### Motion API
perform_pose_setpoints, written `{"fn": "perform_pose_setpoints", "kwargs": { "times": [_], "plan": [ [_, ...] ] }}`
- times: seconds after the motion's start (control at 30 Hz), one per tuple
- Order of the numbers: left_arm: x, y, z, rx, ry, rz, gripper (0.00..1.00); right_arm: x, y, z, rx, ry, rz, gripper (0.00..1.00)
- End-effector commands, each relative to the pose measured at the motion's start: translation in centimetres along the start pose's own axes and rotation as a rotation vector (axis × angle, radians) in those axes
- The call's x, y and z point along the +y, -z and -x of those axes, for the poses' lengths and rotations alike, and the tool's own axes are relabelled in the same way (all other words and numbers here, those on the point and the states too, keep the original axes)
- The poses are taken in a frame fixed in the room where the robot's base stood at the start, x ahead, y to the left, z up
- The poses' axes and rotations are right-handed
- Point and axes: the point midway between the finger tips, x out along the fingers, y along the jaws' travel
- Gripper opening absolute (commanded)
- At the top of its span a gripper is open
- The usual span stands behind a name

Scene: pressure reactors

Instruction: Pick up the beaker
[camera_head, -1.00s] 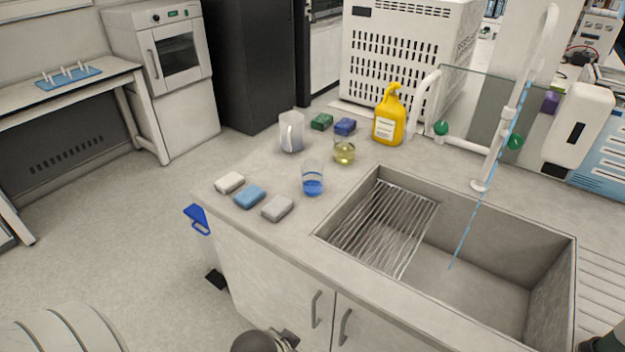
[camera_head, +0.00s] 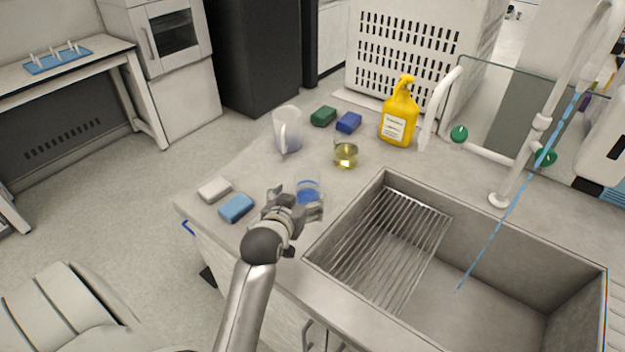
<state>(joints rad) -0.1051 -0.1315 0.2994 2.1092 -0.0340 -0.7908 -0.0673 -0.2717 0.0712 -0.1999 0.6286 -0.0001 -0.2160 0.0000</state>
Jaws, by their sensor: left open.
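A clear glass beaker with blue liquid (camera_head: 308,187) stands upright on the grey counter, left of the sink. My left gripper (camera_head: 297,203) is open, with its fingers towards the beaker. It hides the beaker's lower part, and I cannot tell whether the fingers touch the glass. A small round glass vessel with yellow liquid (camera_head: 345,156) stands behind and to the right of the beaker. My right gripper is not in view.
A translucent jug (camera_head: 287,131), a green sponge (camera_head: 323,116), a dark blue sponge (camera_head: 348,122) and a yellow bottle (camera_head: 399,115) stand farther back. White (camera_head: 214,190) and light blue (camera_head: 236,208) sponges lie left of my gripper. The sink (camera_head: 480,312) with a rack is on the right.

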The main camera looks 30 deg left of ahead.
Motion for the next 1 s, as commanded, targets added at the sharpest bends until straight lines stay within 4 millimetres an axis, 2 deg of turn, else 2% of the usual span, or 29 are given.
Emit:
{"fn": "perform_pose_setpoints", "kwargs": {
  "times": [0.13, 0.3, 0.4, 0.53, 0.73, 1.0],
  "plan": [
    [-0.1, 0.1, -1.9, 0.000, 0.001, -0.001, 0.84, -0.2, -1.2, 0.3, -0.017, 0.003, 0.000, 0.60],
    [-0.1, 0.0, -4.2, 0.000, 0.000, 0.000, 0.84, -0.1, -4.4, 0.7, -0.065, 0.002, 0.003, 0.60],
    [-0.1, 0.0, -5.0, 0.000, 0.000, 0.000, 0.84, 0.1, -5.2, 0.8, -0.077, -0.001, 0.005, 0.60],
    [-0.1, 0.0, -5.5, 0.000, 0.000, -0.001, 0.84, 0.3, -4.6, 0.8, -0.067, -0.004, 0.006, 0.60],
    [-0.4, -0.2, -7.6, -0.002, -0.001, 0.001, 0.84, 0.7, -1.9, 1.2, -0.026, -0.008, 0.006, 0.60],
    [-0.6, -0.5, -10.2, -0.001, 0.001, 0.000, 0.84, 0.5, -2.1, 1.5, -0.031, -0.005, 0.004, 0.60]
  ]
}}
